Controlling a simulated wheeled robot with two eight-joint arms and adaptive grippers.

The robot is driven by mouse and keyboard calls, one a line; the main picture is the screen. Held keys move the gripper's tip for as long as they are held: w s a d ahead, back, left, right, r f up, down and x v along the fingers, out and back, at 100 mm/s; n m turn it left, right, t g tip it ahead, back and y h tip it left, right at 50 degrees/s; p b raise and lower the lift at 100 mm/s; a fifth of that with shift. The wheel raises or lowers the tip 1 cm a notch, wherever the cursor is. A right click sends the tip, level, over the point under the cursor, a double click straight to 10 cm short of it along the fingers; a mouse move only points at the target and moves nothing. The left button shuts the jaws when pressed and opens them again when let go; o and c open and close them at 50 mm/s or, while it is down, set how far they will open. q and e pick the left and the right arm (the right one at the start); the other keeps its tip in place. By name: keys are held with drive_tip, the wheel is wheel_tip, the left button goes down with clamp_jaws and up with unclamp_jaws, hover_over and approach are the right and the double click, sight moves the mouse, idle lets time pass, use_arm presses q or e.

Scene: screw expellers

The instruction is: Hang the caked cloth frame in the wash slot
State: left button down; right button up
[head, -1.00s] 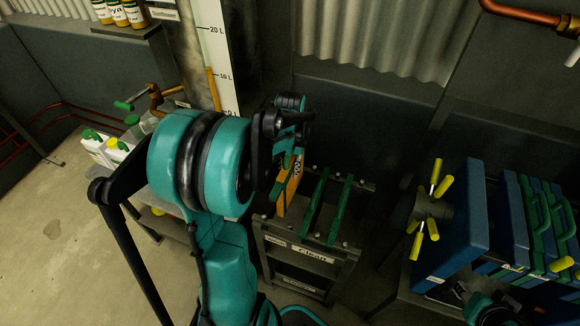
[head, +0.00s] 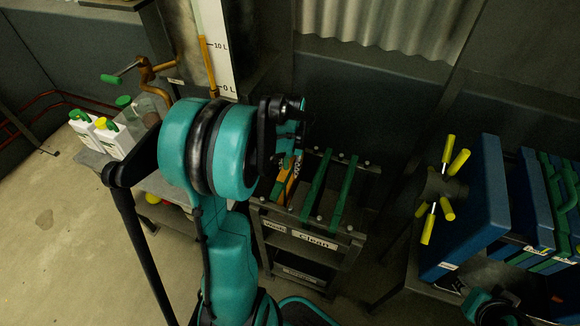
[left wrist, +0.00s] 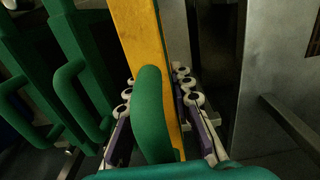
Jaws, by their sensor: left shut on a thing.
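My left gripper (head: 292,132) is shut on the caked cloth frame (head: 292,178), which has an orange-yellow edge. In the left wrist view, my gripper's fingers (left wrist: 158,103) close on both sides of the frame's green handle (left wrist: 152,115), and the yellow edge (left wrist: 138,35) runs upward. In the head view, the frame is at the left side of the rack (head: 345,232), by the wash label (head: 275,228). My arm hides part of it, so I cannot tell whether it rests in the slot.
Green frames (head: 342,190) hang in the rack by the Clean label (head: 312,240). On the right stands a blue plate press (head: 480,215) with a yellow-handled wheel (head: 440,190). White bottles (head: 112,138) stand on a bench at left. A corrugated wall is behind.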

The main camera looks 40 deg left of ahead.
use_arm(q)
drive_tip(key=shift+f+b, duration=0.55)
drive_tip(key=shift+f, duration=2.4)
drive_tip(key=c, duration=1.3)
unclamp_jaws()
drive_tip(key=shift+o, duration=0.2)
wheel_tip(320, 180, up, 12)
